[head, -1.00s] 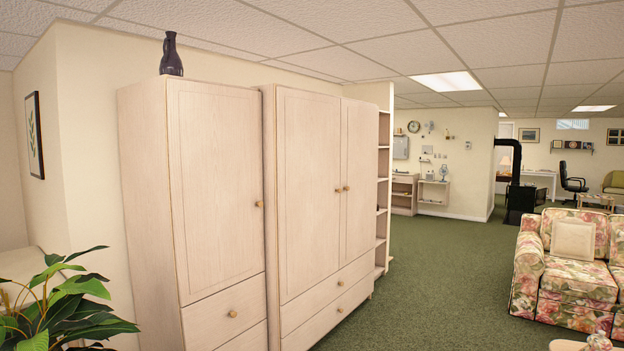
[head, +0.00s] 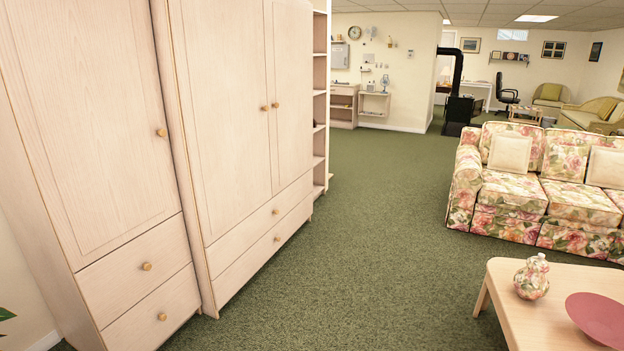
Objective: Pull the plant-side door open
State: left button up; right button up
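The plant-side door (head: 95,130) is the tall pale-wood door of the narrow wardrobe at the left. It is shut, with a round wooden knob (head: 161,133) near its right edge. Two drawers with knobs sit below it. Only a leaf tip of the plant (head: 6,314) shows at the lower left edge. Neither of my grippers is in view.
A wider two-door wardrobe (head: 222,110) stands right of the narrow one, its doors shut. A coffee table (head: 505,290) with a floral vase (head: 532,277) and a red bowl (head: 600,316) is at the lower right, before a floral sofa (head: 512,190). Green carpet (head: 380,230) between is clear.

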aim_at(220, 47)
jog(key=i+z, duration=0.1)
jog(key=i, duration=2.45)
